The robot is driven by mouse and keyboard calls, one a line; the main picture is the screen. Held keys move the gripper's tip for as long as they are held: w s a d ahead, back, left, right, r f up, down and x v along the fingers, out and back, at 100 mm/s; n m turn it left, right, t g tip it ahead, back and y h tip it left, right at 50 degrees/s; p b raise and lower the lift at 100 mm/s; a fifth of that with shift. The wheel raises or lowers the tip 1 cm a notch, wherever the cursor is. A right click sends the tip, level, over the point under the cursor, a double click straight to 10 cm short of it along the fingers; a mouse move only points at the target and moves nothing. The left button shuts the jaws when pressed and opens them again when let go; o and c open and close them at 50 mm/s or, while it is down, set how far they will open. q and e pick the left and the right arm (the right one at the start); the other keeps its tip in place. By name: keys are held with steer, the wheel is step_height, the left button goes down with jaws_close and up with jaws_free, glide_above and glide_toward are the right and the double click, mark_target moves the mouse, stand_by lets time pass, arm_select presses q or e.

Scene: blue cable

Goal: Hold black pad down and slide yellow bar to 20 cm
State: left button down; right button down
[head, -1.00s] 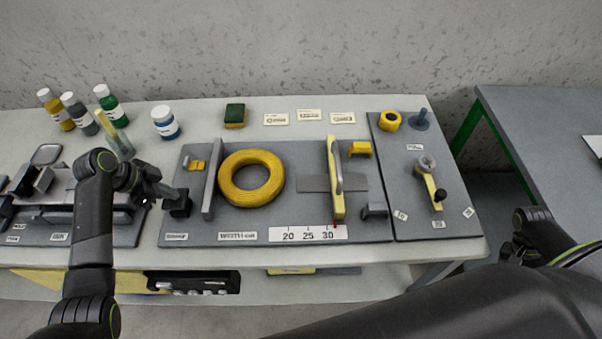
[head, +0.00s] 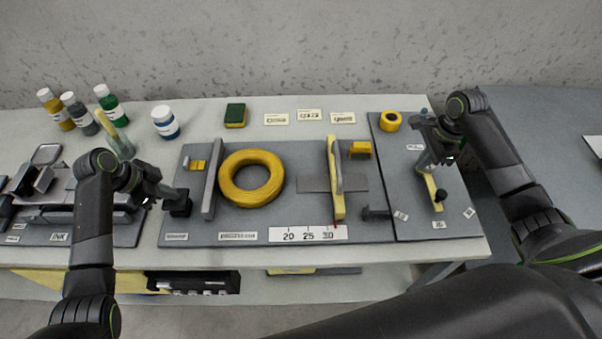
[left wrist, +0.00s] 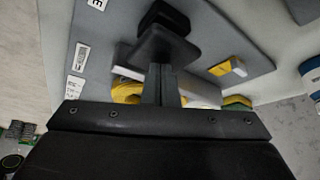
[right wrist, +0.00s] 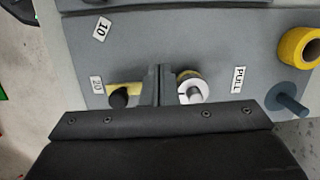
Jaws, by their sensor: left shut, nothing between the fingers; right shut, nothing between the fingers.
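The black pad (head: 181,207) is at the left end of the grey board; it also shows in the left wrist view (left wrist: 166,40). My left gripper (head: 176,195) is shut and empty, its tips at the pad; whether they press it is unclear. The yellow bar (head: 335,158) with a grey handle stands upright across the board, its red pointer near the 30 end of the white scale (head: 280,234). My right gripper (head: 427,168) is shut and empty above the yellow lever (head: 432,190) on the right panel. In the right wrist view its fingers (right wrist: 158,88) appear between the black knob (right wrist: 119,98) and the round pivot (right wrist: 191,88).
A yellow cable coil (head: 236,192) lies beside a grey upright plate (head: 211,190), left of the bar. A yellow block (head: 360,149) and dark knob (head: 377,213) are right of the bar. A yellow roll (head: 390,121) sits behind the lever. Bottles stand at the back left.

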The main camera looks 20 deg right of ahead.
arm_select(q)
steer(key=shift+f, duration=0.1)
arm_select(e)
steer(key=w+a+r+y, duration=0.2)
steer(key=a+r, duration=0.1)
steer(key=a, duration=0.7)
steer(key=x, duration=0.9)
steer(key=shift+a+f, duration=0.2)
steer(key=shift+a, duration=0.2)
steer(key=a, duration=0.3)
steer(key=shift+w+a+f, duration=0.1)
steer(key=shift+w+f, duration=0.1)
steer(key=shift+w, duration=0.15)
steer(key=shift+w+a, duration=0.1)
steer(key=shift+a, duration=0.25)
steer(key=w+a, duration=0.1)
steer(key=a, duration=0.3)
steer(key=w+a, duration=0.1)
steer(key=a, duration=0.2)
steer(key=w+a, duration=0.1)
steer(key=a, duration=0.3)
steer(key=shift+a, duration=0.35)
